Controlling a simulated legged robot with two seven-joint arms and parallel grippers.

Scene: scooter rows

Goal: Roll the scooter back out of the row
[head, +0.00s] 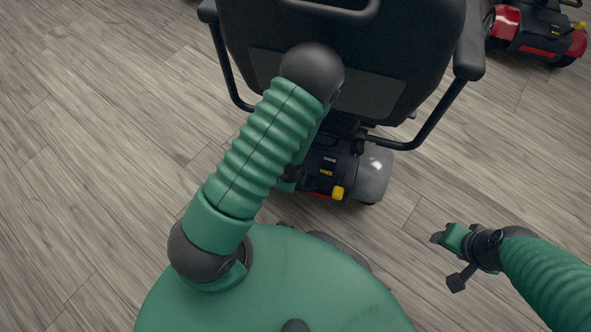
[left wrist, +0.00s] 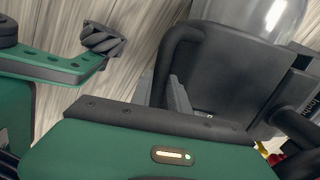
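The scooter (head: 365,60) stands in front of me with its black seat back towards me. Its rear housing (head: 372,172) shows below the seat, with DRIVE and FREE labels and a yellow knob (head: 337,192). My left arm crosses in front of the seat and hides its own gripper in the head view. In the left wrist view, one finger pad (left wrist: 101,40) stands apart with nothing against it, and the gripper looks open. The scooter's dark rear (left wrist: 235,80) is close beyond it. My right gripper (head: 448,262) is open and empty, above the floor right of the scooter.
Another scooter, red and black (head: 538,30), stands at the far right. The grey wood floor (head: 90,130) is clear on the left and also between the two scooters. The seat's armrests (head: 470,50) stick out on both sides.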

